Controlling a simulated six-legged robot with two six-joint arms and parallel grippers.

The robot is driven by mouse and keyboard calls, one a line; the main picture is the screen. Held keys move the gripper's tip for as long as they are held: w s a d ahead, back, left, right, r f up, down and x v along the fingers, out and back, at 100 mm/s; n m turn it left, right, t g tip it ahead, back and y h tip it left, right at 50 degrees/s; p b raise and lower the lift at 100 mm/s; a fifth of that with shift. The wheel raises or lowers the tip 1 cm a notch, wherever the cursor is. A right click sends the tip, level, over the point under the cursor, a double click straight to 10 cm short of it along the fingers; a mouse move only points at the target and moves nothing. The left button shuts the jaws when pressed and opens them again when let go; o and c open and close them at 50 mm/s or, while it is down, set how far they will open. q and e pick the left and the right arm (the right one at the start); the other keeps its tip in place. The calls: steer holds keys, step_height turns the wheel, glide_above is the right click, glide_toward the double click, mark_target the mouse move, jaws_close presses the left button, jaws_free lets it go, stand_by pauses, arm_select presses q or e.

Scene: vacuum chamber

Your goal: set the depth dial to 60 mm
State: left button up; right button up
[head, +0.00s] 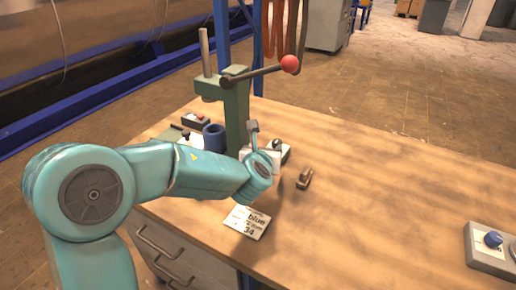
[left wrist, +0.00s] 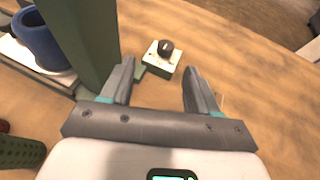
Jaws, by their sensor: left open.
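A small dial with a black knob on a pale square plate (left wrist: 163,55) sits on a green base beside the green press column. It also shows in the head view (head: 278,145), partly hidden by my wrist. Its scale marks are too small to read. My left gripper (left wrist: 159,70) is open and empty. Its two dark fingers point toward the dial, which appears between and beyond their tips, apparently untouched. In the head view my left arm covers part of the press base. My right gripper is not in view.
The green press (head: 236,110) has a lever with a red ball (head: 290,64). A blue cup (head: 213,137) stands beside it. A printed card (head: 247,222) and a small brown object (head: 304,178) lie on the wooden bench. A box with a blue knob (head: 492,240) is at right.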

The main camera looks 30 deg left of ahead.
mark_target(277, 142)
arm_select(q)
steer(key=shift+m+h, duration=0.4)
steer(key=x, duration=0.5)
steer(key=p+x, duration=0.1)
steer(key=x, duration=0.4)
steer(key=d+f+p+x, duration=0.1)
steer(key=x, duration=0.4)
steer(key=shift+s+f, duration=0.1)
steer(key=c, duration=1)
